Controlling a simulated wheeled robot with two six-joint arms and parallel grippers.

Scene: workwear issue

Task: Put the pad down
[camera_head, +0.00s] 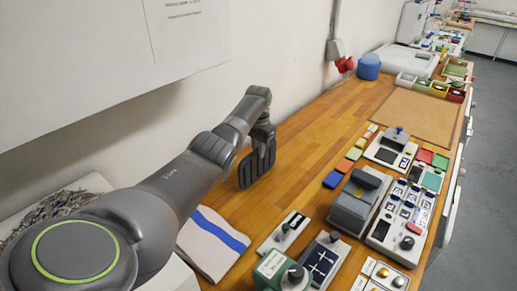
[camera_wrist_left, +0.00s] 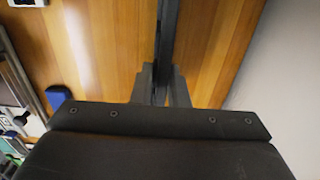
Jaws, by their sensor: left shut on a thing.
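A dark grey pad (camera_head: 256,168) with grooves on its face hangs upright below my left gripper (camera_head: 264,130) in the head view. The left gripper is shut on it. In the left wrist view the pad (camera_wrist_left: 168,30) shows edge-on as a thin dark strip between the two fingers of the left gripper (camera_wrist_left: 160,88). I cannot tell whether its lower edge touches the wooden table (camera_head: 300,140) or is a little above it. My right gripper is not in view.
A folded white cloth with a blue stripe (camera_head: 214,243) lies at the near left. Coloured blocks (camera_head: 344,166), a grey device (camera_head: 359,203) and control boxes (camera_head: 402,215) stand to the right. A brown mat (camera_head: 418,113) and blue pot (camera_head: 369,66) are farther back. Bare wood lies behind the pad.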

